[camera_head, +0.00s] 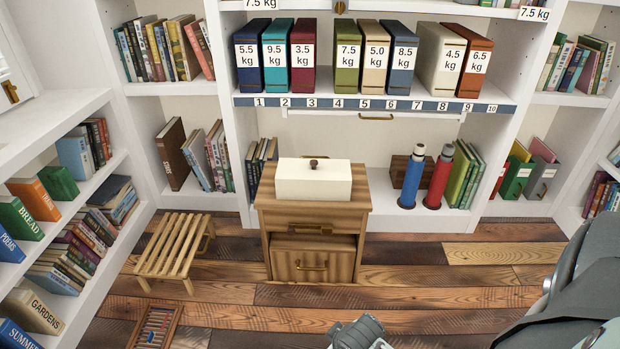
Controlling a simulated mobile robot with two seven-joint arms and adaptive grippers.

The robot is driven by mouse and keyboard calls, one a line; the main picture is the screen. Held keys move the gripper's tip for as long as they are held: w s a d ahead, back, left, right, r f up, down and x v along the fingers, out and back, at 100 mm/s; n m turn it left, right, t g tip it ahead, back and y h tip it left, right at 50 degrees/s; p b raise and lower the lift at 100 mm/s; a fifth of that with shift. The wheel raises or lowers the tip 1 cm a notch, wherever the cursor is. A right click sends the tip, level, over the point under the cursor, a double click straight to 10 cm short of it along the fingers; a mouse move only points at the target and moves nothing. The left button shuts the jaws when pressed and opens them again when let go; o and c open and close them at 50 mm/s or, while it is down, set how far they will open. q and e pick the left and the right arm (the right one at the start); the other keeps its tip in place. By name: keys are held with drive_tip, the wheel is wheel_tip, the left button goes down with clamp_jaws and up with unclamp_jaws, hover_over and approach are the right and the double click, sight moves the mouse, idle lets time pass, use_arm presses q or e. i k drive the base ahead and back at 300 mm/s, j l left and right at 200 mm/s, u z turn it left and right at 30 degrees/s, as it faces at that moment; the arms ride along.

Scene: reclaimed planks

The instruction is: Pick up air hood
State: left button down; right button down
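A cream-white box-shaped cover (313,181) with a dark round knob on top sits on a small wooden cabinet (312,247) in the middle of the room. It may be the air hood; nothing else here looks more like one. Its inside is hidden. Grey links of my own arm show at the right edge, and a grey part of mine shows at the bottom middle. No gripper fingers are visible, and nothing of mine touches the cover.
A slatted wooden bench (176,246) stands left of the cabinet, and an abacus-like frame (156,326) lies on the floor. Blue (412,178) and red (439,178) cylinders stand right of the cabinet. Shelves with books and weight-marked binders line the walls. Plank floor (420,295) in front is clear.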

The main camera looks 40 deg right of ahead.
sight(304, 180)
drive_tip(key=i+l, duration=0.1)
drive_tip(key=i+z, duration=0.7)
